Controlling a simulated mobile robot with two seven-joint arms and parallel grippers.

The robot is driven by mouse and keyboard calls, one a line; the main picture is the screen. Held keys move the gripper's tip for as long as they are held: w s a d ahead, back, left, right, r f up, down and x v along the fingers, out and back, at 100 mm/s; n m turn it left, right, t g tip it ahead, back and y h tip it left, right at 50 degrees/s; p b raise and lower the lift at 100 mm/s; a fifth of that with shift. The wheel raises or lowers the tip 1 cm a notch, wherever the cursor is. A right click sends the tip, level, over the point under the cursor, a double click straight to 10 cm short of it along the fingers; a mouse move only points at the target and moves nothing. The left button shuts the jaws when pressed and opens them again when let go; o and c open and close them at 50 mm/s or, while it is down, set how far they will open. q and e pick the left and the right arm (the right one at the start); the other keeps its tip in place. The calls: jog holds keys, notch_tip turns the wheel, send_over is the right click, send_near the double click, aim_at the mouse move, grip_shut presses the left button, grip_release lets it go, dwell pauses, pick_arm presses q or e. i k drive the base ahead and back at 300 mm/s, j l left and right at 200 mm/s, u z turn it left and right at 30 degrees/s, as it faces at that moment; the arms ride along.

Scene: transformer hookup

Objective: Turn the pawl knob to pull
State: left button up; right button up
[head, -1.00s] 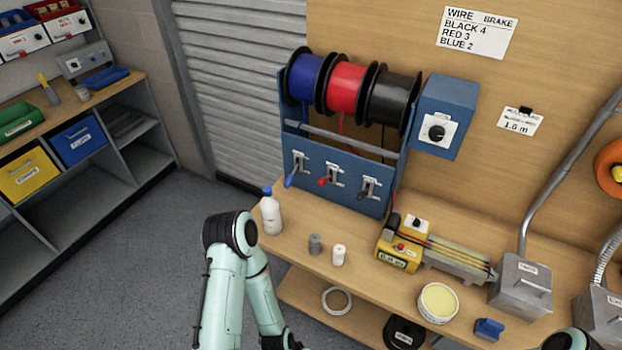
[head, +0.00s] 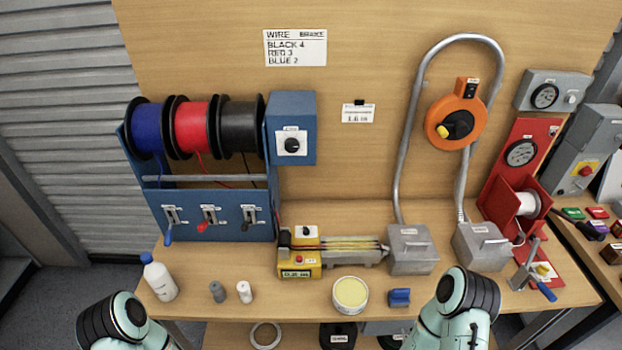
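An orange round reel (head: 436,136) hangs on the wooden back panel, inside a bent grey conduit. At its centre is a knob (head: 458,128), part black and part yellow. I cannot tell which of these is the pawl knob, and the label is too small to read. My two arms show only at the bottom edge, well below the reel. Both grippers are out of the picture.
The bench holds a blue stand (head: 205,217) with wire spools, a white bottle (head: 160,281), a yellow device (head: 297,259), two grey boxes (head: 412,250), a yellow-topped tub (head: 350,294) and a red winder (head: 519,155). The conduit (head: 411,130) stands close around the reel.

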aim_at(542, 270)
jog(key=z, duration=1.65)
jog(key=u, duration=0.7)
jog(key=l+u, duration=0.55)
jog(key=u, duration=0.2)
jog(key=l+u, duration=0.4)
jog(key=k+l+u, duration=0.2)
jog(key=l+u, duration=0.15)
jog(key=l, duration=0.3)
jog(key=k+l+u, duration=0.2)
jog(key=k+l, duration=0.15)
jog(key=l, duration=0.2)
jog(key=k+l+u, duration=0.1)
jog(key=l, duration=0.3)
jog(key=k+l, duration=0.15)
jog(key=l, duration=0.2)
